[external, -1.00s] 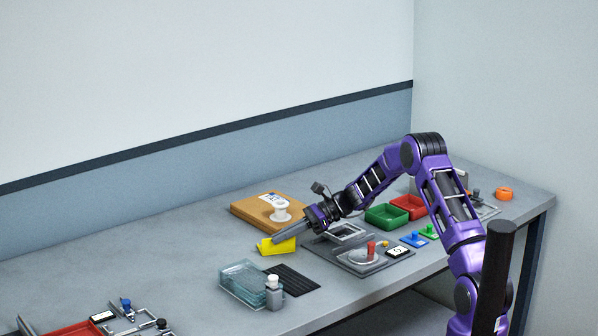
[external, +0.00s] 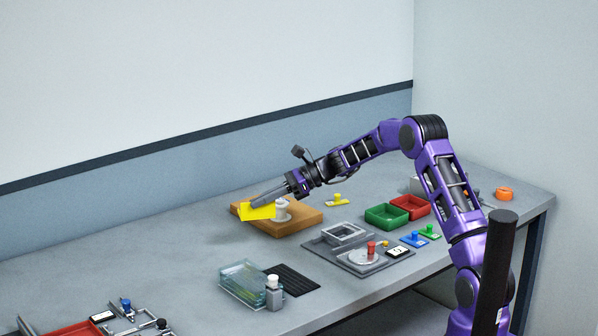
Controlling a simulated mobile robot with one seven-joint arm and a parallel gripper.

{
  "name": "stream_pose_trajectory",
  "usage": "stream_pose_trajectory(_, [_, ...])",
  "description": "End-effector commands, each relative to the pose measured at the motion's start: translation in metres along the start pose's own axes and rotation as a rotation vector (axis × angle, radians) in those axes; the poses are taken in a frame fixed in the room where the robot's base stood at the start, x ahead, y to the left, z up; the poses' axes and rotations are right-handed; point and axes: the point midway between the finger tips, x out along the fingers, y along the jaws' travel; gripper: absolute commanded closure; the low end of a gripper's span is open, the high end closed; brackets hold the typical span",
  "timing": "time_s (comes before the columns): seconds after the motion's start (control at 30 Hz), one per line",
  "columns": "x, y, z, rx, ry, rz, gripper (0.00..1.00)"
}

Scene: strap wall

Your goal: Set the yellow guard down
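The yellow guard (external: 254,213) is at the end of my gripper (external: 264,201) in the external view. My gripper appears shut on it and holds it up. The guard overlaps the left part of the wooden board (external: 301,221) in the picture; it looks raised above the bench, but its exact height is hard to tell. My gripper's fingers hide part of the board and of the white knobbed piece (external: 282,214) on it.
A grey fixture plate (external: 322,243) lies right of the board. Behind it are a yellow knobbed piece (external: 337,201), a green tray (external: 386,216) and a red tray (external: 411,206). A clear box (external: 243,284) stands in front.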

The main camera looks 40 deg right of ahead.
Motion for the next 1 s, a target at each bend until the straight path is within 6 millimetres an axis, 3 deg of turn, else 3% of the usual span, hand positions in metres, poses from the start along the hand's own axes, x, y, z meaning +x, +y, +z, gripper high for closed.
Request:
stream_pose_trajectory(0.03, [0.025, 0.001, 0.013, 0.006, -0.002, -0.013, 1.00])
stream_pose_trajectory(0.2, [0.108, 0.004, 0.051, 0.047, -0.002, -0.114, 1.00])
stream_pose_trajectory(0.4, [0.188, 0.025, 0.084, 0.095, -0.001, -0.227, 1.00])
stream_pose_trajectory(0.5, [0.214, 0.036, 0.092, 0.114, 0.000, -0.269, 1.00])
stream_pose_trajectory(0.67, [0.234, 0.046, 0.095, 0.128, 0.000, -0.305, 1.00])
stream_pose_trajectory(1.0, [0.258, 0.048, 0.044, 0.129, 0.002, -0.311, 1.00])
